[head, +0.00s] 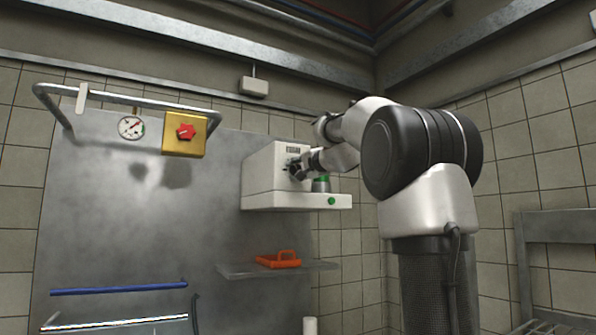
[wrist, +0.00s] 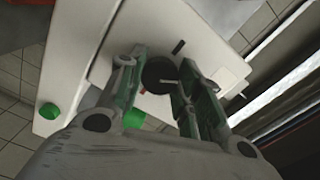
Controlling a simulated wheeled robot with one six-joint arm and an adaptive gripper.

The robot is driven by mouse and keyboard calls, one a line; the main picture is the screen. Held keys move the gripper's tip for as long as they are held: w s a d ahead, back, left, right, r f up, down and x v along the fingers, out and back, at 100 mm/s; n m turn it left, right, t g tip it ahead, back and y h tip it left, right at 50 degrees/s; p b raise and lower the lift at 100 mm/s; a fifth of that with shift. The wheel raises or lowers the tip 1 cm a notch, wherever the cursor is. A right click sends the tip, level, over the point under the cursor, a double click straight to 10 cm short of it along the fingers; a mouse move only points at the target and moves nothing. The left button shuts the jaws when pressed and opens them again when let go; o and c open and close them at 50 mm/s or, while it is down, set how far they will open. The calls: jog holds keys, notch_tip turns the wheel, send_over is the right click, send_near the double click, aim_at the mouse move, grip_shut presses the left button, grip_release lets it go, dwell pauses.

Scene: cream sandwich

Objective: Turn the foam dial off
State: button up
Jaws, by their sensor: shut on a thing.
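The foam dial (wrist: 158,76) is a dark round knob on the front of a white machine (head: 262,175), seen between my fingers in the wrist view. A small red mark and a dark tick lie near its edge. My gripper (wrist: 155,88) is at the dial with one finger on each side, shut on it. In the head view my gripper (head: 299,168) reaches the machine's front from the right and hides most of the dial, so its setting cannot be read there.
Below, an orange handled tool (head: 279,260) lies on a clear shelf (head: 240,271). A yellow box with a red knob (head: 185,132) and a gauge (head: 131,127) are at left.

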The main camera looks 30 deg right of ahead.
jog(key=n, duration=0.6)
jog(key=shift+f, duration=0.1)
jog(key=n, duration=0.5)
jog(key=shift+n, duration=0.5)
jog(key=o, duration=1)
jog(key=shift+o, duration=0.2)
jog(key=shift+s, duration=0.35)
jog(key=s, duration=1.1)
jog(key=shift+s, duration=0.15)
